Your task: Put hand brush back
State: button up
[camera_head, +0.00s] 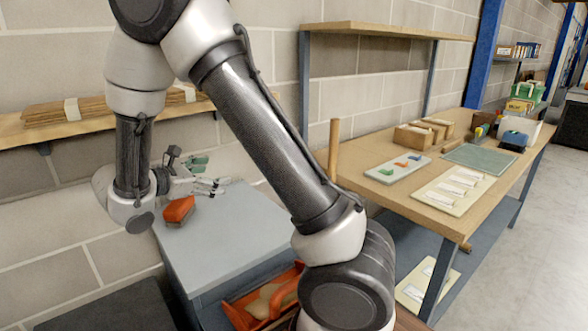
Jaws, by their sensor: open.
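My gripper (213,177) is at the left of the picture, over the back of a grey cabinet top (235,235). It is open, its fingers point right, and I see nothing held between them. A small orange-red object with a dark underside (179,210) lies on the cabinet top, just below and left of the fingers and apart from them. It may be the hand brush, but its bristles cannot be made out. An orange open container (237,314) with a tan item (264,301) sits low at the front of the cabinet, partly hidden by my arm.
A wooden workbench (480,215) on the right holds a white tray with coloured pieces (398,168), a board with white cards (455,189), small boxes (412,136) and a green mat (480,158). A wall shelf (70,129) is behind my arm. The cabinet top's front is clear.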

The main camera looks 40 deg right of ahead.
jog(key=s+d+r+m+g+y, duration=0.2)
jog(key=s+d+r+m+y, duration=0.3)
jog(key=s, duration=0.3)
jog(key=s+d+r+m+g+y, duration=0.2)
jog(key=s+d+m+g, duration=0.1)
jog(key=s+d+m, duration=0.4)
jog(key=s+a+r+m+t+y, duration=0.1)
jog(key=s+a+m+t+y, duration=0.1)
jog(key=s, duration=0.4)
jog(key=s+a+r+m+t+y, duration=0.1)
jog(key=s+a+m+t+y, duration=0.1)
jog(key=s+y, duration=0.3)
jog(key=shift+s+r+m+t, duration=0.3)
jog(key=shift+s+m+t, duration=0.1)
jog(key=shift+m+t, duration=0.35)
